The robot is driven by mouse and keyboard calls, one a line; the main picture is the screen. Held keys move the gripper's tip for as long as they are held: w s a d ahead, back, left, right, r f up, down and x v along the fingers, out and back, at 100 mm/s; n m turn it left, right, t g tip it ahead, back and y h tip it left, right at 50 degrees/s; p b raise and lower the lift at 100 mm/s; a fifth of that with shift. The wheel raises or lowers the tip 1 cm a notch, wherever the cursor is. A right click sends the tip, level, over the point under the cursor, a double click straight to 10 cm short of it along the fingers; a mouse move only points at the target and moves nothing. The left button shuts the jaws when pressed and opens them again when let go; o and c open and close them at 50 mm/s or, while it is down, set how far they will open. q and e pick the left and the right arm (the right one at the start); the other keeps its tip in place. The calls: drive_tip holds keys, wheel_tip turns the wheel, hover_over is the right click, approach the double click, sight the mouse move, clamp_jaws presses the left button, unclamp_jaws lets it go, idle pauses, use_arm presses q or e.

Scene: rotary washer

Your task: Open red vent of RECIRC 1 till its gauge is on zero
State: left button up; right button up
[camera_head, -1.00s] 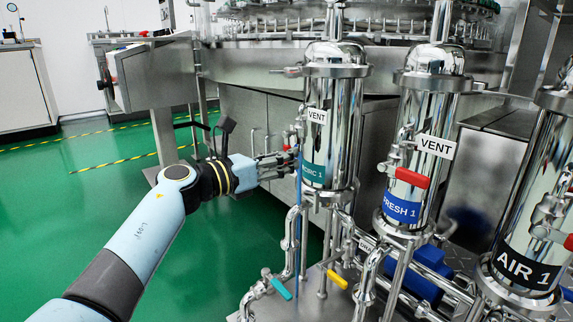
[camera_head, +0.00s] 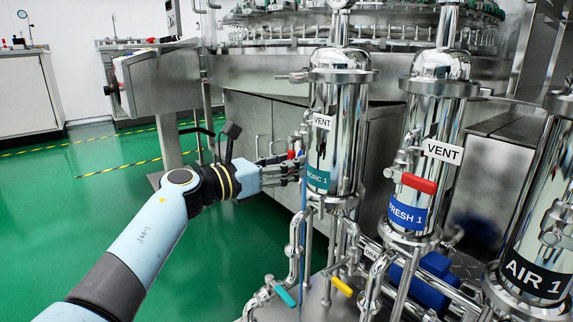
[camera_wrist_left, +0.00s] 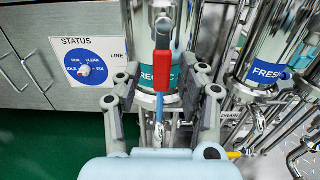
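The RECIRC 1 housing (camera_head: 345,145) is a shiny steel cylinder with a VENT tag and a teal label, partly covered by my gripper in the head view. Its red vent handle (camera_head: 291,155) shows as a small red spot by the fingertips. In the left wrist view the red handle (camera_wrist_left: 162,72) hangs upright between the fingers. My left gripper (camera_head: 292,169) is open, with a finger on each side of the handle (camera_wrist_left: 162,82); I cannot tell whether they touch it. The gauge (camera_head: 338,3) above the housing is cut off by the top edge, its reading hidden. My right gripper is not in view.
The FRESH 1 housing (camera_head: 435,130) with its red handle (camera_head: 419,183) and the AIR 1 housing (camera_head: 540,210) stand to the right. Pipes with teal (camera_head: 285,296) and yellow (camera_head: 340,284) handles lie below. Green floor (camera_head: 110,200) is open at left.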

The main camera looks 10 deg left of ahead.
use_arm(q)
drive_tip(key=shift+s, duration=0.1)
drive_tip(key=v, duration=1.1)
drive_tip(key=shift+s+a, duration=0.25)
drive_tip(key=shift+a, duration=0.05)
